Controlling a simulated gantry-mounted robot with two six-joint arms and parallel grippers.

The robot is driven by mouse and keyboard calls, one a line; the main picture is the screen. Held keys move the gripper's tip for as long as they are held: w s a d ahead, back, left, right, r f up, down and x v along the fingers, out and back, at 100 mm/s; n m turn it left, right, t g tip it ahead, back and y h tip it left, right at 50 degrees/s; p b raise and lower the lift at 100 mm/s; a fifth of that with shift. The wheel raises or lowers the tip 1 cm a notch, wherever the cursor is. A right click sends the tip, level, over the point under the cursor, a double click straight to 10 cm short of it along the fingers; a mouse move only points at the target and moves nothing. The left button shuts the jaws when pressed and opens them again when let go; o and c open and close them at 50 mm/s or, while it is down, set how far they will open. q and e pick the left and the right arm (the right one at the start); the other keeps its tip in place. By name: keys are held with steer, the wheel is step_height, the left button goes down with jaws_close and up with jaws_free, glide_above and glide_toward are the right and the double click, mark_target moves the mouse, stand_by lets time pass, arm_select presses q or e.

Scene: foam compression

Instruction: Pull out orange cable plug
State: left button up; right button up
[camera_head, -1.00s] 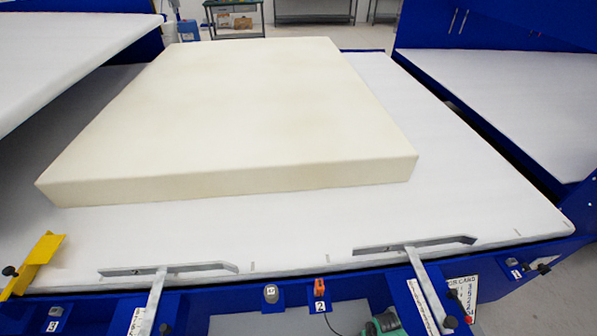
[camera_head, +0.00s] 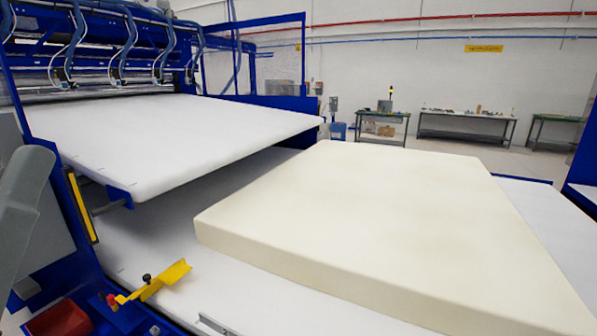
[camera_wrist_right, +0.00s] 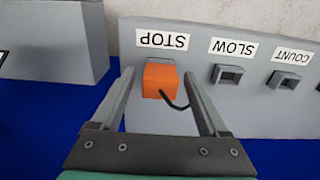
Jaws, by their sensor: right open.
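The orange plug (camera_wrist_right: 160,80) sits in the socket under the STOP label (camera_wrist_right: 162,40) in the right wrist view. A dark cable (camera_wrist_right: 174,101) hangs from it. My right gripper (camera_wrist_right: 158,74) is open, with one finger on each side of the plug and a visible gap to each side. Contact with the plug does not show. The labels read upside down in this view. My left gripper is not in view, and the plug does not show in the head view.
To the right of the plug are empty sockets labelled SLOW (camera_wrist_right: 230,75) and COUNT (camera_wrist_right: 285,80). A grey box (camera_wrist_right: 55,45) stands at the left. The head view shows a cream foam block (camera_head: 390,215) on a white table and a yellow bracket (camera_head: 155,281).

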jaws_close()
stand_by(0.4)
steer(key=shift+r+p, duration=3)
steer(key=shift+r, duration=0.05)
